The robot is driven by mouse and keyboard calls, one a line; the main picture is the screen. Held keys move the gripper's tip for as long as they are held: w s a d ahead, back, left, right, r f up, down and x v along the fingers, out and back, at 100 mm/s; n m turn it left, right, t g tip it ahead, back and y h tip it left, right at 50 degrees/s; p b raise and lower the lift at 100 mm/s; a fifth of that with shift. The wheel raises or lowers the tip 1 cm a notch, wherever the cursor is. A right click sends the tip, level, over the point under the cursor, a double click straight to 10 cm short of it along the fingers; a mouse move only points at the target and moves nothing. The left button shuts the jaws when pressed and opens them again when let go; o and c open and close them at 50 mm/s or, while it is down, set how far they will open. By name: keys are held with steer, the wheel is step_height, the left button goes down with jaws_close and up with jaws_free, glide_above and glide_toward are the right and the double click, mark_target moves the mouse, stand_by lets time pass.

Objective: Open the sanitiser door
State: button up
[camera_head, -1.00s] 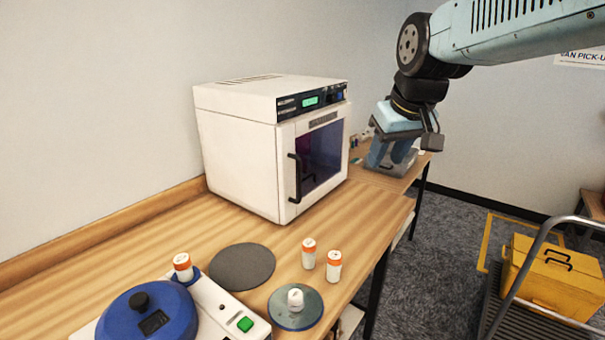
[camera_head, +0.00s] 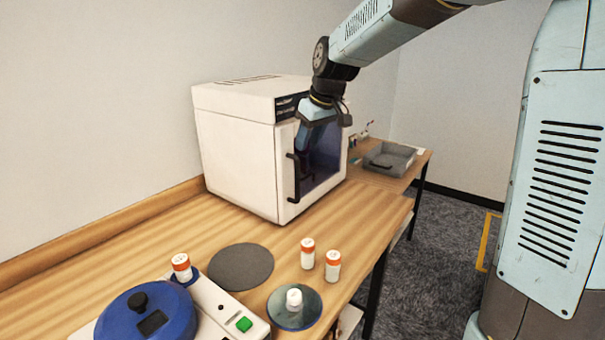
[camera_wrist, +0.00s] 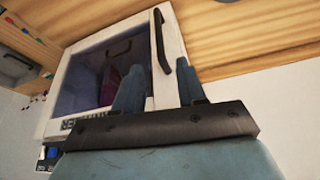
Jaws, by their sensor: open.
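The sanitiser (camera_head: 235,150) is a white box on the wooden bench with a dark-windowed front door (camera_head: 326,160). The door is shut. Its black vertical handle (camera_head: 294,183) is on the door's left side and also shows in the wrist view (camera_wrist: 161,42). My gripper (camera_head: 303,152) is in front of the door, near the upper part of the handle. In the wrist view my gripper (camera_wrist: 157,68) is open, and the handle's near end appears between the two fingers. I cannot tell whether a finger touches it. My wrist hides part of the control panel.
A dark round pad (camera_head: 241,266), a glass disc (camera_head: 280,312) and a blue-lidded device (camera_head: 150,325) are nearby. A grey tray (camera_head: 390,160) lies behind on the right.

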steer(key=x, duration=1.2)
steer(key=shift+f, duration=0.15)
jaws_close()
